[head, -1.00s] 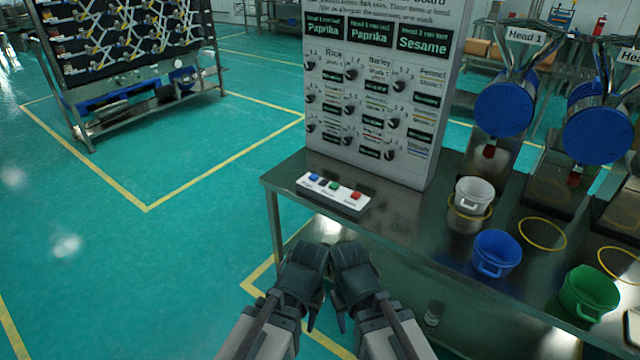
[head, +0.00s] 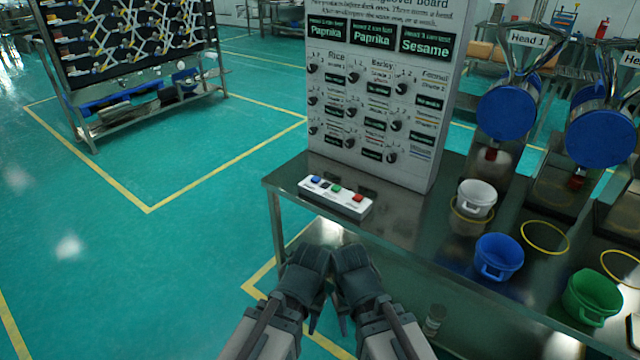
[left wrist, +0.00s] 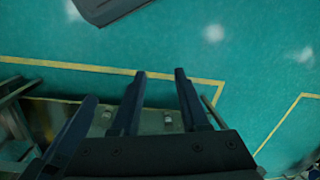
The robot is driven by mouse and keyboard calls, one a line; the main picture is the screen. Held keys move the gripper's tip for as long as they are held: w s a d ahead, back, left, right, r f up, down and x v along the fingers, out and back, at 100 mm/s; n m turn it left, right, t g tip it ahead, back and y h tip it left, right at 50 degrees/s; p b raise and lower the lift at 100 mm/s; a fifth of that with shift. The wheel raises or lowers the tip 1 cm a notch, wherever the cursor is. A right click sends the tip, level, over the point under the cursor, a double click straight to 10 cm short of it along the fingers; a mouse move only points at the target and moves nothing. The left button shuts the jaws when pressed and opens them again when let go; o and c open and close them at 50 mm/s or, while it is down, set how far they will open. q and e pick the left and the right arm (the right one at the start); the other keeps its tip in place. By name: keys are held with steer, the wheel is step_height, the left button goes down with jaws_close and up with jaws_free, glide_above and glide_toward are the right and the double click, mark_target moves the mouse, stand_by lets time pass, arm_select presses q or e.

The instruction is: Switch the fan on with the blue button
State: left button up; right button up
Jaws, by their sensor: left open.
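The blue button (head: 316,179) is at the left end of a white control box (head: 345,206) near the table's left front corner in the head view. A small black part, a green button (head: 336,188) and a red button (head: 358,198) follow to its right. My left gripper (head: 308,280) is in front of the table edge, below the box in the picture and apart from it. In the left wrist view its fingers (left wrist: 157,75) are spread with nothing between them. My right gripper (head: 350,280) is close beside it; its jaw gap is hidden. No fan is identifiable.
A tall labelled board (head: 385,100) with knobs stands behind the box. A white pot (head: 477,197), a blue pot (head: 499,256) and a green pot (head: 590,297) are to the right on the steel table (head: 410,235). Open green floor (head: 130,260) is to the left.

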stand_by(0.4)
arm_select(q)
jaws_close()
stand_by(1.6)
